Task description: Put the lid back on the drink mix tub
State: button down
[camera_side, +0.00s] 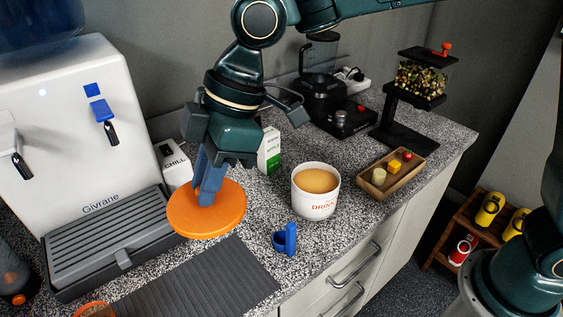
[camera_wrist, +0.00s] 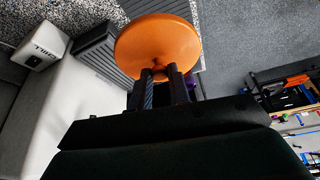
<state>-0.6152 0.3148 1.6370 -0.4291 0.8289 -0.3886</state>
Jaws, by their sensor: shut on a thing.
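The round orange lid (camera_side: 222,215) is held by my gripper (camera_side: 207,196), whose fingers are shut on the knob at its middle. In the side view the lid is above the counter, close to level, left of the tub. In the wrist view the lid (camera_wrist: 158,42) lies beyond my fingertips (camera_wrist: 162,76). The white drink mix tub (camera_side: 317,204) stands upright and open on the counter, with tan powder (camera_side: 316,181) near its rim. My gripper and the lid are apart from the tub.
A blue scoop (camera_side: 287,240) stands in front of the tub. A wooden tray (camera_side: 391,176) with small pieces is right of it. An apple carton (camera_side: 269,151) is behind. The water dispenser (camera_side: 80,130) with its drip grille is left, and a dark ribbed mat (camera_side: 205,285) lies in front.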

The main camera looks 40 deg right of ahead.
jog(key=w+d+f+m+t, duration=0.1)
jog(key=d+f+m, duration=0.1)
jog(key=d, duration=1)
jog(key=w+d+f+m+t+h, duration=0.1)
jog(key=d+m, duration=0.3)
jog(key=d, duration=0.9)
jog(key=shift+w+d+f, duration=0.2)
jog(key=shift+w+f, duration=0.5)
jog(key=shift+f, duration=0.05)
jog(key=shift+f, duration=0.15)
notch_tip(320, 180, down, 6)
jog(key=shift+f, duration=0.2)
dwell(1.7)
jog(key=c, duration=1.2)
grip_release()
jog(key=shift+c, duration=0.2)
jog(key=shift+o, duration=0.5)
